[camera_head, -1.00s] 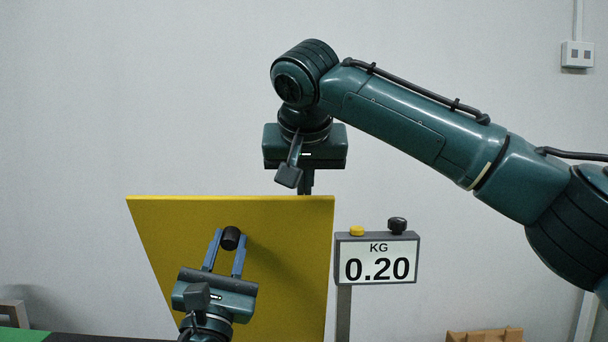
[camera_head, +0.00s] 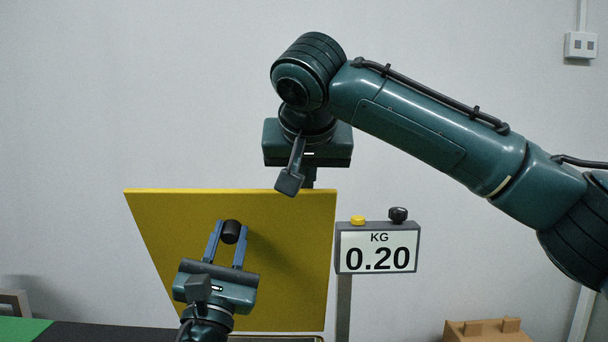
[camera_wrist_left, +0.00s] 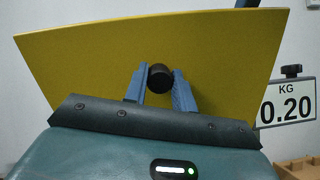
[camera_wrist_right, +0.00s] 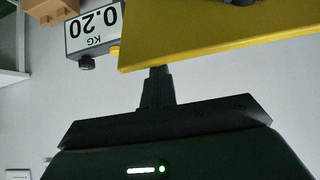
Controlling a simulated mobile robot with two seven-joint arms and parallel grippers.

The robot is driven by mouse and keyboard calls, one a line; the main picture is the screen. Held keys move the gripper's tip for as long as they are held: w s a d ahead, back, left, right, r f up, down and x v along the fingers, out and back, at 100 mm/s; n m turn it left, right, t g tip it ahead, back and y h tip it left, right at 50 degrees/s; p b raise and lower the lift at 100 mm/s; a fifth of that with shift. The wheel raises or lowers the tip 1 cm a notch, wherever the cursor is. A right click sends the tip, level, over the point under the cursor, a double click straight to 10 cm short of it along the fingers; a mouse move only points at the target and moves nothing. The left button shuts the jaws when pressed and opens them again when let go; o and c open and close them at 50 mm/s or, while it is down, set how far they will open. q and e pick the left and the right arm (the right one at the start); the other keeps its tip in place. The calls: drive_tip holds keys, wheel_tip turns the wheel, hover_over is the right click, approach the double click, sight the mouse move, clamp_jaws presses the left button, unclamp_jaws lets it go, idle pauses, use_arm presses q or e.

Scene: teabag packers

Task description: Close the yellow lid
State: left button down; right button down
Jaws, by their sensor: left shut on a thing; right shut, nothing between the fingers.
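The yellow lid (camera_head: 285,225) stands raised in the middle of the head view and tilts back. A black knob (camera_head: 231,232) sits on its front face. My left gripper (camera_head: 230,236) is shut on the knob, which also shows between the blue fingers in the left wrist view (camera_wrist_left: 160,77). My right gripper (camera_wrist_right: 158,75) is shut and empty. In the head view its fingers are behind the lid's top edge and mostly hidden. In the right wrist view its fingertips are close to the lid's edge (camera_wrist_right: 200,45); I cannot tell whether they touch.
A scale display (camera_head: 378,248) reading 0.20 KG stands on a post just right of the lid. A cardboard box (camera_head: 486,331) is at the lower right. A green surface (camera_head: 22,329) and a dark surface (camera_head: 100,335) lie at the lower left.

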use_arm(q)
drive_tip(key=shift+w+a+r, duration=0.15)
drive_tip(key=shift+w+a, duration=0.1)
drive_tip(key=shift+a, duration=0.05)
